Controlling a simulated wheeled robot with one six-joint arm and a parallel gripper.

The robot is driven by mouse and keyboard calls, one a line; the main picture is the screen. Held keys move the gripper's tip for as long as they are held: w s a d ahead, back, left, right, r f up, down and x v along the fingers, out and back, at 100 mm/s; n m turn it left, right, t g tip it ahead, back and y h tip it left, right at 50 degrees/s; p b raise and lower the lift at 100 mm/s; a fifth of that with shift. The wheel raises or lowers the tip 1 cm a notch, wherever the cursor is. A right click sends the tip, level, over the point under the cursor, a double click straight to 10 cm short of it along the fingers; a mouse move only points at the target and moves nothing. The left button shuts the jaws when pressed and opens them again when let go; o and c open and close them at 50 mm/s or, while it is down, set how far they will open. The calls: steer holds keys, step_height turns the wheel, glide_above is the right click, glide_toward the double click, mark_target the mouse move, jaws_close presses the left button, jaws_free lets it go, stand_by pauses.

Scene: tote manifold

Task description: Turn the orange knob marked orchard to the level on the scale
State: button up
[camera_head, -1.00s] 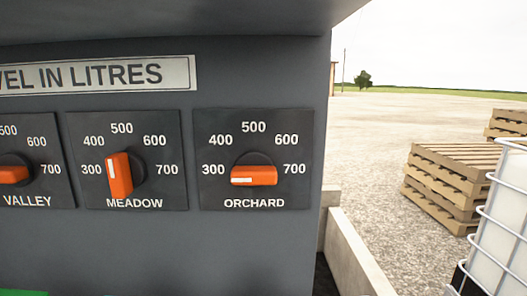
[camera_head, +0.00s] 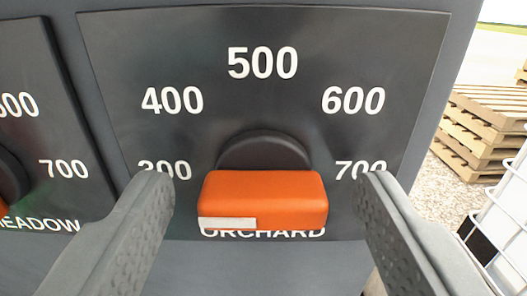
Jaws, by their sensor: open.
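The orange knob (camera_head: 263,197) marked ORCHARD fills the lower middle of the camera view. Its bar lies level, and its white pointer mark (camera_head: 227,223) is at the left end, on the 300 side. The dark scale plate (camera_head: 210,60) behind it reads 300, 400, 500, 600 and 700 in an arc. My gripper (camera_head: 265,195) is open, one finger left of the knob and one right, with a gap on each side. The fingertips partly cover the 300 and 700. The knob partly hides the word ORCHARD.
Part of the MEADOW plate (camera_head: 40,120) shows at the left, its knob mostly out of view. At the right, beyond the panel edge, are stacked pallets (camera_head: 485,125) and a white caged tank (camera_head: 505,215) on gravel.

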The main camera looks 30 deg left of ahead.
steer(key=shift+w+a, duration=0.2)
steer(key=shift+w, duration=0.05)
steer(key=shift+c, duration=0.2)
steer(key=c, duration=0.9)
steer(key=shift+c, duration=0.2)
